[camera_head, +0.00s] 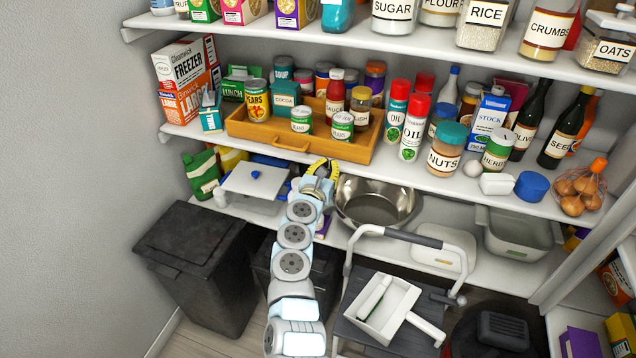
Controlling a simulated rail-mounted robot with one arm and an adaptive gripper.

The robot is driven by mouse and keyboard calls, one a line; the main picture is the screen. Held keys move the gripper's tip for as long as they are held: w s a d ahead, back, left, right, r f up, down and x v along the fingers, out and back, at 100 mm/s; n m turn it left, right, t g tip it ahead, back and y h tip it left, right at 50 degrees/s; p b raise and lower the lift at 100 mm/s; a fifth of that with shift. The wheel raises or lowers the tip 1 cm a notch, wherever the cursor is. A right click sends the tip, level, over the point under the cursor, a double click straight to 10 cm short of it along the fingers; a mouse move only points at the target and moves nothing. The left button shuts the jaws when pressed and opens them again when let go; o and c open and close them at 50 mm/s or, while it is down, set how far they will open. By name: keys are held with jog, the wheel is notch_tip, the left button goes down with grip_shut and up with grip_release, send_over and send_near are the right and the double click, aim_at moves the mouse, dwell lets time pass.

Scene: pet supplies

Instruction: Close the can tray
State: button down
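The can tray (262,131) is a wooden tray on the middle shelf, with its front at the shelf's front edge. It holds cans and jars, among them a pears can (256,104), a cocoa box (285,99) and two short cans (301,121) near the front. A handle (290,146) shows on its front face. My gripper (327,166) is just below and in front of the tray, right of the handle. Its yellow-padded fingers look apart, with nothing visible between them. Whether a fingertip touches the tray is unclear.
Oil cans (412,128) and a nuts jar (446,149) stand right of the tray; freezer and lasagne boxes (187,78) stand left. A metal bowl (376,200) and a white lidded box (256,182) are on the shelf below. A step stool (400,285) stands in front.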

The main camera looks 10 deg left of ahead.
jog(key=s+a+p, duration=0.1)
jog(key=s+p, duration=0.2)
jog(key=s, duration=0.6)
jog(key=shift+a+p, duration=0.3)
jog(key=shift+r, duration=0.1)
